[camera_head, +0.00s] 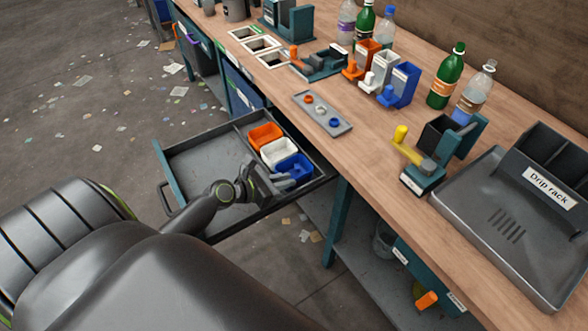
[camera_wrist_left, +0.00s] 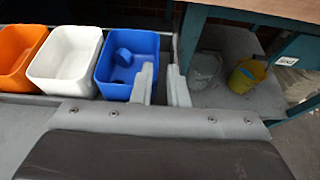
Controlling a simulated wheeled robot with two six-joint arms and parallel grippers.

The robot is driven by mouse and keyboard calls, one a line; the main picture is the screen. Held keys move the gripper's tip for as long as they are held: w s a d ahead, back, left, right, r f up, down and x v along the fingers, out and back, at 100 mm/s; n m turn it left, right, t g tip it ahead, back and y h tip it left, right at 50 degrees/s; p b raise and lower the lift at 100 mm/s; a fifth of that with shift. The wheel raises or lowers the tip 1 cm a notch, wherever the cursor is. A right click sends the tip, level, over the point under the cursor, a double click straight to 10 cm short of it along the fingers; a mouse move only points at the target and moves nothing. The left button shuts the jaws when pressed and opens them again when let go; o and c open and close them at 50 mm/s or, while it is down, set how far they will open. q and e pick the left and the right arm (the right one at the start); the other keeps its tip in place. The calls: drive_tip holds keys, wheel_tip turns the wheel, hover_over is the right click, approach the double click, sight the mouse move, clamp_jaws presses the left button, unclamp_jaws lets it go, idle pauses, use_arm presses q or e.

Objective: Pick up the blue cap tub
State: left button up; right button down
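The blue cap tub (camera_head: 298,163) stands upright at the near right end of the open drawer, beside the white tub. In the left wrist view the blue tub (camera_wrist_left: 108,75) has a round blue handle or cap piece inside. My left gripper (camera_head: 287,183) is at the tub's near side. In the wrist view its two pale fingers (camera_wrist_left: 161,88) are apart, one over the tub's inside and the other beyond its right wall. The gripper looks open around that wall, with a gap between the fingers. Contact is hard to tell. My right gripper is not in view.
A white tub (camera_head: 279,152) and an orange tub (camera_head: 264,135) share the drawer (camera_head: 200,165), whose left part is empty. The workbench (camera_head: 375,130) above holds a grey cap tray (camera_head: 318,115), bottles and a drip rack (camera_head: 500,225). A yellow bucket (camera_wrist_left: 246,76) is on the lower shelf.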

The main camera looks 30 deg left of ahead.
sight(301, 176)
use_arm(q)
drive_tip(key=x, duration=0.6)
drive_tip(key=shift+w+f+b, duration=0.15)
drive_tip(key=shift+w+b, duration=0.05)
drive_tip(key=shift+b, duration=0.1)
clamp_jaws()
